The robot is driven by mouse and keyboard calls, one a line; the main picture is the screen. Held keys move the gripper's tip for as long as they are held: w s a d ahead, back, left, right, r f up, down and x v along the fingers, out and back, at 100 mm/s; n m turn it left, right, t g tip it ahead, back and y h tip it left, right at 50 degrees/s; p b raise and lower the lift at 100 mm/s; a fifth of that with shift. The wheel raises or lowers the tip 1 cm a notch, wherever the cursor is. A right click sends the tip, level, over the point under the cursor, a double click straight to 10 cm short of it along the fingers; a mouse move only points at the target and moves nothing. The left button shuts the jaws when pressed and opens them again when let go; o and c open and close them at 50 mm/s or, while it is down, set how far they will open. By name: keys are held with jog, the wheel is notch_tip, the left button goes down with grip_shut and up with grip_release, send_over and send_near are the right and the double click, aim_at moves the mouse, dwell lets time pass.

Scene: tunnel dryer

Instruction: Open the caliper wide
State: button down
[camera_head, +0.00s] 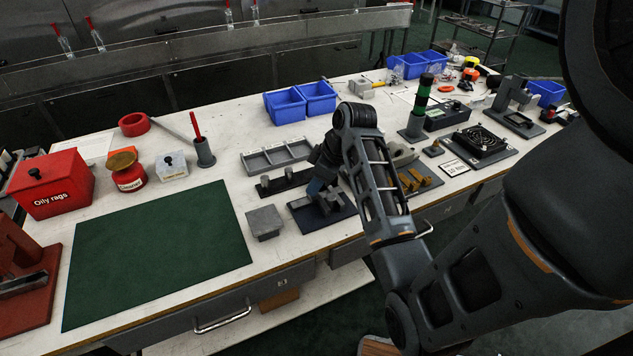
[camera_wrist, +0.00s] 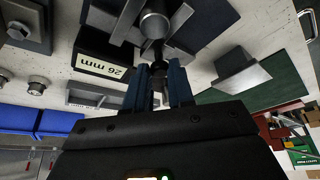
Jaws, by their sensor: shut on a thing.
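My gripper (camera_wrist: 160,82), with blue fingers, is shut on a slim dark part that appears to belong to the caliper. A round grey metal piece (camera_wrist: 154,25) stands just beyond the fingertips. The fingers hide most of the gripped part, so I cannot tell how wide the caliper is. In the head view my gripper (camera_head: 316,188) is low over a dark blue-grey base (camera_head: 338,212) near the table's front edge. My wrist partly covers the spot there.
A label reading "26 mm" (camera_wrist: 103,67) lies beside the gripper. A grey block (camera_head: 264,222) and a green mat (camera_head: 160,250) lie to the left. A grey divided tray (camera_head: 276,157) and blue bins (camera_head: 285,106) stand behind. Fixtures crowd the right side.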

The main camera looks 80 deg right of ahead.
dwell(0.3)
jog(key=shift+w+a+p, duration=0.8)
jog(key=shift+w+a, duration=0.3)
jog(key=shift+w, duration=0.2)
jog(key=c, duration=1)
grip_release()
jog(key=v, duration=0.7)
jog(key=shift+s+r, duration=0.15)
jog(key=shift+r, duration=0.25)
